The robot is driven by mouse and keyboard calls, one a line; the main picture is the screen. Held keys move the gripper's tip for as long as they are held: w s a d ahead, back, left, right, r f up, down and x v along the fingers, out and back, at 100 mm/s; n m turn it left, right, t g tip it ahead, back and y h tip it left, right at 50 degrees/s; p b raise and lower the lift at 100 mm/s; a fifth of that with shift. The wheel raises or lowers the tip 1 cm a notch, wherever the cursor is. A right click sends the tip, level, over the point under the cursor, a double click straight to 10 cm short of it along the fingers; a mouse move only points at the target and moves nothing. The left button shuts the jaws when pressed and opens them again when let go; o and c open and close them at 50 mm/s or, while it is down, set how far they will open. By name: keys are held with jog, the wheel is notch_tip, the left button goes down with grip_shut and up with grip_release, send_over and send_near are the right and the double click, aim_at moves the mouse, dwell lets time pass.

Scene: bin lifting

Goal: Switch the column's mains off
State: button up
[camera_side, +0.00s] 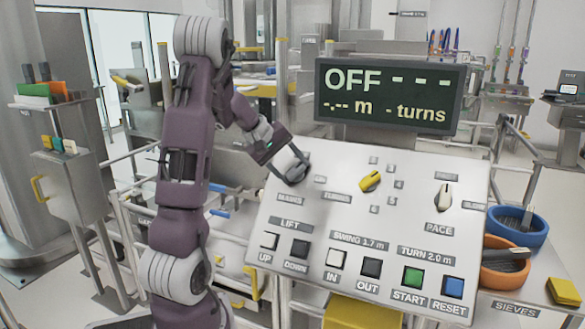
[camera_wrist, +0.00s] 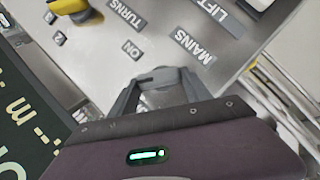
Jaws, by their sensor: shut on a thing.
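The sloped control panel (camera_side: 262,232) fills the lower right of the side view. My gripper (camera_side: 293,172) is at its upper left, by the MAINS label (camera_side: 290,198). In the wrist view my gripper (camera_wrist: 158,84) is closed around the mains switch (camera_wrist: 157,98), a grey knob mostly hidden by the fingers. The ON label (camera_wrist: 131,49) and the MAINS label (camera_wrist: 193,47) lie just beyond the fingers. The display (camera_side: 388,96) above the panel reads OFF with dashes, dashes for m and a dash for turns.
A yellow turns knob (camera_side: 370,181) and a pale pace knob (camera_side: 443,198) sit right of my gripper. Below are several push buttons, including green START (camera_side: 413,277) and blue RESET (camera_side: 453,287). Blue (camera_side: 521,228) and orange (camera_side: 503,268) sieves stand at the right.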

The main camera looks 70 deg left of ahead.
jog(key=n+t, duration=0.1)
jog(key=n, duration=0.2)
jog(key=shift+s+f+n+t, duration=0.15)
jog(key=shift+n+t, duration=0.25)
jog(key=shift+s+n+t+y, duration=0.1)
jog(key=shift+n+t+y, duration=0.4)
jog(key=shift+n, duration=0.7)
jog(key=o, duration=1.4)
jog(key=shift+c, duration=0.2)
jog(key=shift+s, duration=0.1)
jog(key=v, duration=0.7)
